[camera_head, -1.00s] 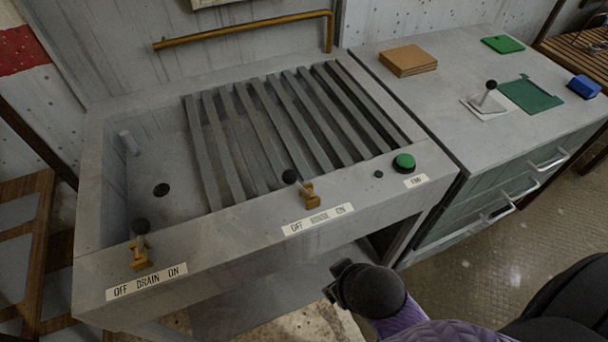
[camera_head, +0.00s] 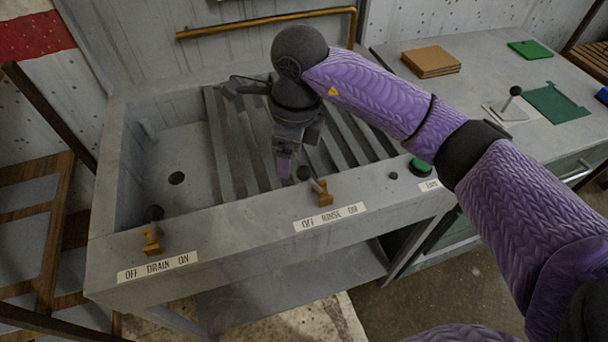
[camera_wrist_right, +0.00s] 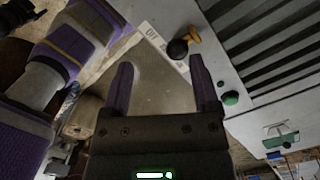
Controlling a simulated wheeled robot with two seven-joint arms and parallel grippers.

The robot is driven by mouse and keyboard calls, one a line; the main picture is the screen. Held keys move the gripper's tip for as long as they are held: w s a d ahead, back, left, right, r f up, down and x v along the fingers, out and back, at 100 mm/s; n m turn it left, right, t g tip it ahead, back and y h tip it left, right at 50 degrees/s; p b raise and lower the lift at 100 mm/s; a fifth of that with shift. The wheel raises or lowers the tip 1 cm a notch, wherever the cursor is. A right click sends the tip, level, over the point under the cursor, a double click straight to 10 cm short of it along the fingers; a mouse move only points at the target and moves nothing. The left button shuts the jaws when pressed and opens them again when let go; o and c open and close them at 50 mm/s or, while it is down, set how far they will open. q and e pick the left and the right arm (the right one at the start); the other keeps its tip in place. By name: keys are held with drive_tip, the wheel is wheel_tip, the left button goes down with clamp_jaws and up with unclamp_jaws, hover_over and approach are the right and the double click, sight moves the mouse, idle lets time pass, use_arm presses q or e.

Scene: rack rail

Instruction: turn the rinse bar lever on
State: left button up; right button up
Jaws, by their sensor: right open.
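The rinse bar lever is a black knob (camera_head: 303,173) on a short stem with a brass base (camera_head: 325,197), set on the sink's front rim. It leans left, toward OFF on the OFF RINSE ON label (camera_head: 329,217). My right gripper (camera_head: 285,168) is beside the knob, on its left in the head view, pointing down over the slats. In the right wrist view its two purple fingers (camera_wrist_right: 161,66) are apart and empty, and the knob (camera_wrist_right: 177,49) shows beyond them, nearer the right finger. Whether gripper and lever touch is unclear. My left gripper is not in view.
A drain lever (camera_head: 153,232) stands at the rim's left end. A green button (camera_head: 419,166) is right of the rinse lever. Slats (camera_head: 240,150) cover much of the sink. The counter at right holds cork squares (camera_head: 431,61) and another lever (camera_head: 512,97).

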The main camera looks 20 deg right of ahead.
sight(304, 178)
drive_tip(key=shift+w+d+f+h, duration=0.15)
drive_tip(key=shift+d+f+h, duration=0.1)
drive_tip(key=shift+d+h, duration=0.25)
drive_tip(key=shift+w+d+f+h, duration=0.1)
drive_tip(key=shift+d+f+h, duration=0.15)
drive_tip(key=shift+d, duration=0.4)
drive_tip(key=f+b, duration=0.1)
drive_tip(key=f, duration=0.7)
drive_tip(key=shift+w+f+b, duration=0.15)
drive_tip(key=shift+w+b, duration=0.05)
drive_tip(key=shift+b, duration=0.2)
clamp_jaws()
